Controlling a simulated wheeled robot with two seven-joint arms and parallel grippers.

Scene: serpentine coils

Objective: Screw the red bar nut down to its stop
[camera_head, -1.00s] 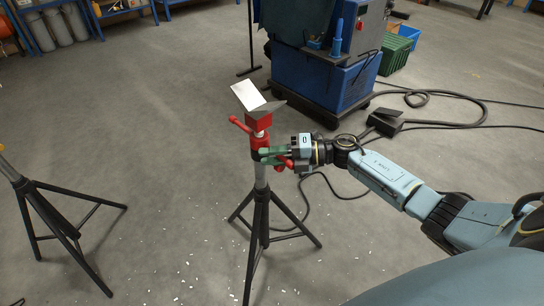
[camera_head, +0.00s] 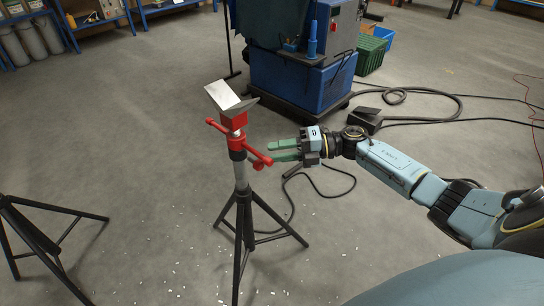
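A tripod stand (camera_head: 244,210) with black legs and a grey post stands upright in the middle of the head view. A V-shaped head (camera_head: 222,95) sits on top of it over a red block. Below that block is the red bar nut (camera_head: 236,139) on the post, with one arm to the upper left and one to the lower right. My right gripper (camera_head: 273,150) has green fingers and is just right of the nut. Its fingers are apart and nothing shows between them. The lower fingertip overlaps the bar's right end in the picture; I cannot tell whether they touch. My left gripper is out of view.
A blue machine cart (camera_head: 298,82) stands behind the stand. Black cables and a foot pedal (camera_head: 366,119) lie on the floor to the right. Another black tripod (camera_head: 38,240) is at the left edge. The floor between the two tripods is open, with small white bits scattered about.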

